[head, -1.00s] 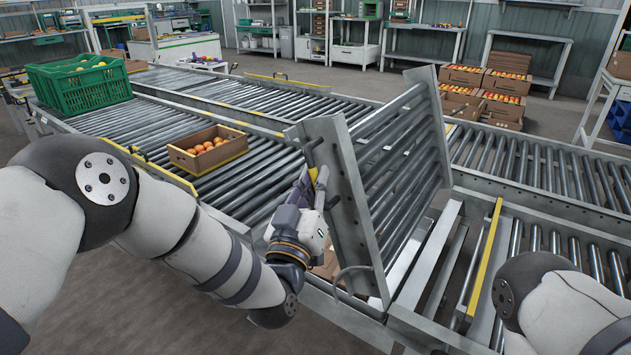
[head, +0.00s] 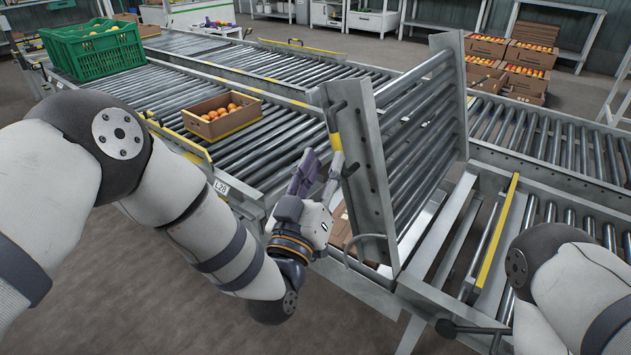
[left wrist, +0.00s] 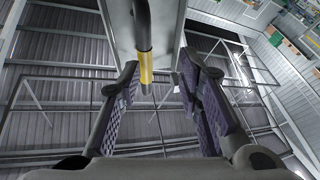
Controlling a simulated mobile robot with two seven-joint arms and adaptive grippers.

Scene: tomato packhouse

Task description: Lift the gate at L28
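The gate (head: 366,165) is a hinged section of grey rollers between side plates. It stands raised, steeply tilted, above the gap in the conveyor line. Its dark handle with a yellow band (head: 335,138) is on the side plate facing me. The handle's yellow band also shows in the left wrist view (left wrist: 146,68). My left gripper (head: 318,168) is just below the handle, its purple-padded fingers spread apart. In the left wrist view the open fingers (left wrist: 160,88) hold nothing, and the handle's end lies ahead between them. An L28 label (head: 221,187) is on the conveyor's side. My right gripper is out of view.
A cardboard box of orange tomatoes (head: 222,115) sits on the rollers left of the gate. A green crate (head: 97,48) stands farther back. A dark lever (head: 470,328) juts out at the lower right. Grey floor is free at the lower left.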

